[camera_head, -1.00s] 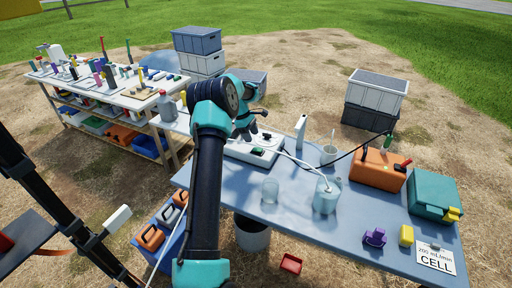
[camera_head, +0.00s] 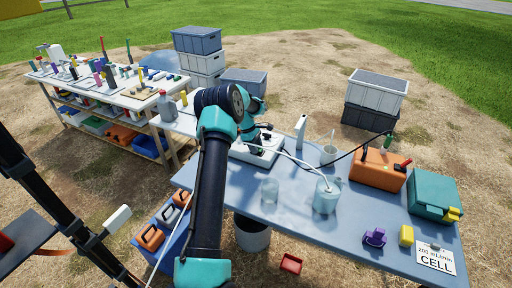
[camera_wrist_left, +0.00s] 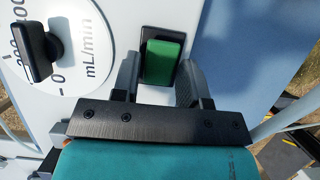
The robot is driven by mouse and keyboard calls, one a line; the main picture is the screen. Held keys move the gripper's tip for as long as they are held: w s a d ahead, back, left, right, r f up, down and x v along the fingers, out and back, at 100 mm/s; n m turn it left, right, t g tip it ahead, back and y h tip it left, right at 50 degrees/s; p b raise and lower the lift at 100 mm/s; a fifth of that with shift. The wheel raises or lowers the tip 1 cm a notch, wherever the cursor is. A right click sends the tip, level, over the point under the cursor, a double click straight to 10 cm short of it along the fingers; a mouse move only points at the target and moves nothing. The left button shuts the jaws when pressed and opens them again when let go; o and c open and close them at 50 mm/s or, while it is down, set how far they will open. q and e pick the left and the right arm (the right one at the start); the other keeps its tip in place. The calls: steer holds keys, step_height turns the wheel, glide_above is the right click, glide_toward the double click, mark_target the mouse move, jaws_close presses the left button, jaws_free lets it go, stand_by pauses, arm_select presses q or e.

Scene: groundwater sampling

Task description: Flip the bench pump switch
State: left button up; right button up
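The bench pump (camera_head: 240,152) is a white box on the blue-grey table. In the left wrist view its white face shows a black dial knob (camera_wrist_left: 37,50) with mL/min marks and a green rocker switch (camera_wrist_left: 162,62) in a black frame. My left gripper (camera_wrist_left: 159,78) is open, with one finger on each side of the switch's lower end. I cannot tell whether the fingers touch it. In the head view my left gripper (camera_head: 265,138) is over the pump, and the switch is hidden there. My right gripper is not in view.
A clear beaker (camera_head: 270,190) and a jug (camera_head: 326,195) with a tube stand in front of the pump. An orange case (camera_head: 378,170) and a teal case (camera_head: 433,195) are at the right. The table's middle front is clear. A blue bin (camera_head: 160,240) stands below left.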

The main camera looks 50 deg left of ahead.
arm_select(q)
steer(key=c, duration=0.6)
steer(key=shift+o, duration=0.2)
steer(key=shift+d, duration=0.1)
steer(key=shift+w+d+g+y, duration=0.15)
steer(key=shift+g+y, duration=0.3)
steer(key=shift+y, duration=0.55)
steer(key=shift+s+d+g+y, duration=0.15)
steer(key=shift+g+y, duration=0.3)
steer(key=shift+y, duration=0.55)
steer(key=shift+w, duration=0.1)
steer(key=o, duration=0.9)
steer(key=shift+r, duration=0.1)
steer(key=shift+r, duration=0.1)
